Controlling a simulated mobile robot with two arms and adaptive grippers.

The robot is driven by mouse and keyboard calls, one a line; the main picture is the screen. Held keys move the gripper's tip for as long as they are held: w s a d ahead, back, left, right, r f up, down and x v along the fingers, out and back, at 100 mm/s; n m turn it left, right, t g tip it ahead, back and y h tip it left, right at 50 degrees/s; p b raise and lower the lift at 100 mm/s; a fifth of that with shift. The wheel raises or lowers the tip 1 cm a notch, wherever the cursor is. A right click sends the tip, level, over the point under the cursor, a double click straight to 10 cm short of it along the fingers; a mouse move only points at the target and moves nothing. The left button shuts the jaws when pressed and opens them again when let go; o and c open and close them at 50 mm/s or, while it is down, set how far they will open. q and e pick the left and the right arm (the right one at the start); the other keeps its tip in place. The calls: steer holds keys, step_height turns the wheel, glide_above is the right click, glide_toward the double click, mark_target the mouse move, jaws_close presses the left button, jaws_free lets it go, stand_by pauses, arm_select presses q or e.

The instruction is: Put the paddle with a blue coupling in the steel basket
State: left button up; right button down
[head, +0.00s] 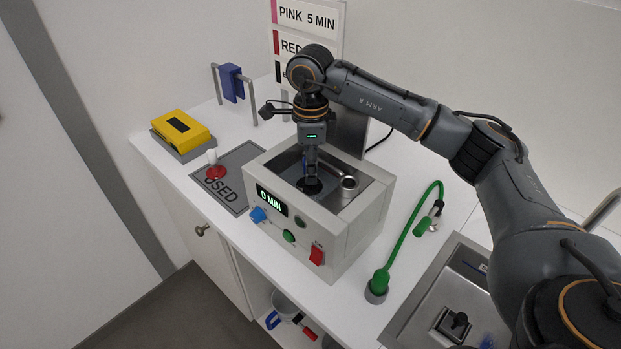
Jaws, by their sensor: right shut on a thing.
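My right gripper (311,172) points down into the open basin of the white machine (330,235). It is shut on a dark round thing (311,187) low in the basin; its kind and any coupling colour cannot be told. A small steel cup (348,183) sits beside it in the basin. No paddle with a blue coupling can be made out for sure. Small blue parts (487,342) show in the steel sink (425,290) at the lower right, partly behind my arm. I cannot pick out a steel basket for certain. My left gripper is not in view.
A red piece with a white knob (215,168) stands on the grey USED mat (235,160). A yellow box (180,130), a blue block on a steel rail (232,83) and a green hose (408,225) surround the machine. A sign board (305,18) stands behind.

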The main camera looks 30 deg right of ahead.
mark_target(310, 191)
steer(key=shift+f, duration=0.5)
step_height(310, 191, down, 3)
steer(key=shift+s+f+p, duration=0.1)
steer(key=shift+p, duration=0.55)
steer(key=shift+f, duration=0.35)
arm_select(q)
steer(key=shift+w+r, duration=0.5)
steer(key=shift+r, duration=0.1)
arm_select(e)
steer(key=c, duration=1.1)
jaws_free()
steer(key=shift+c, duration=0.2)
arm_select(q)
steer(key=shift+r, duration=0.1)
